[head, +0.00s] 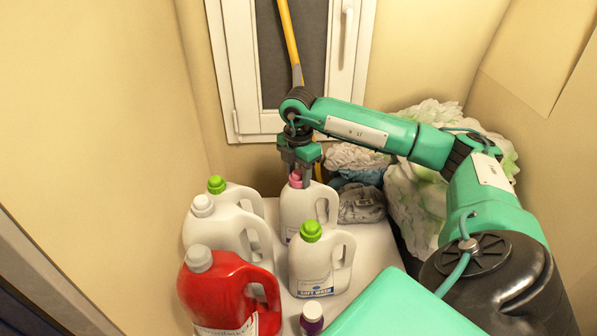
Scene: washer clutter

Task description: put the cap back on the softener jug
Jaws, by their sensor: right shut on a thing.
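My right gripper (300,171) points down over a white jug (303,210) at the back of the white surface. It is shut on a pink cap (295,180), which is at the mouth of this jug. I cannot tell whether the cap is seated or just above the neck. The jug stands upright with its handle to the right; its label is mostly hidden by the jug in front. My left gripper is not in view.
Close by stand white jugs with green caps (311,231) (217,185), a white-capped white jug (220,232), a red jug (222,292) and a purple bottle (311,318). A yellow pole (290,40) leans behind by the window.

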